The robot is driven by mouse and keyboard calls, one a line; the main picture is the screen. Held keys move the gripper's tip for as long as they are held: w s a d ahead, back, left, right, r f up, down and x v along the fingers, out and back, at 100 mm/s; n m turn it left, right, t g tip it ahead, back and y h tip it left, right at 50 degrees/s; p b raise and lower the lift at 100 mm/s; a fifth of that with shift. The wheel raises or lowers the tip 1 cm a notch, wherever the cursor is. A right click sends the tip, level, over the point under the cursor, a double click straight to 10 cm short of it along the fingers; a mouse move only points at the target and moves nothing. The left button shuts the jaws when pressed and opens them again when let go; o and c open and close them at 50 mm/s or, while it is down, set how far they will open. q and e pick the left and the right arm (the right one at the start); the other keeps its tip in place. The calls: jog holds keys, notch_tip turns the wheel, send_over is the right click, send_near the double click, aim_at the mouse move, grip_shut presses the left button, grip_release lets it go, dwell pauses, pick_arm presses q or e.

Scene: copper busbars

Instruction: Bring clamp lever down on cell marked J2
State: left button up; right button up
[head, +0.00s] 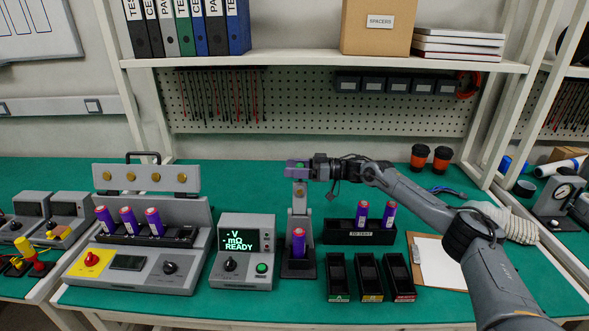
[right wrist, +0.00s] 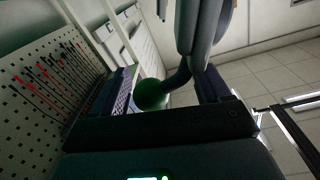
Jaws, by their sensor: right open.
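A grey clamp stand (head: 299,206) stands upright right of the meter, with a purple cell (head: 298,244) with a reddish top upright in its base. No J2 mark is readable. My right gripper (head: 297,169) is high at the top of the clamp, above the cell. In the right wrist view my right gripper (right wrist: 166,86) has its fingers apart. A green ball knob (right wrist: 151,95) on a dark curved lever (right wrist: 195,40) shows between them, nearer the left finger. Contact cannot be told. My left gripper is out of view.
The meter box (head: 245,250) reads READY, left of the clamp. A tester (head: 140,268) with several purple cells stands further left. A black rack (head: 358,233) with two cells and several small bins (head: 370,277) are to the right, beside a clipboard (head: 436,260).

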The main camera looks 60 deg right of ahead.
grip_shut()
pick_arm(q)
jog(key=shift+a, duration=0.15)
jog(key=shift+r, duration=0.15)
pick_arm(e)
jog(key=shift+a, duration=0.1)
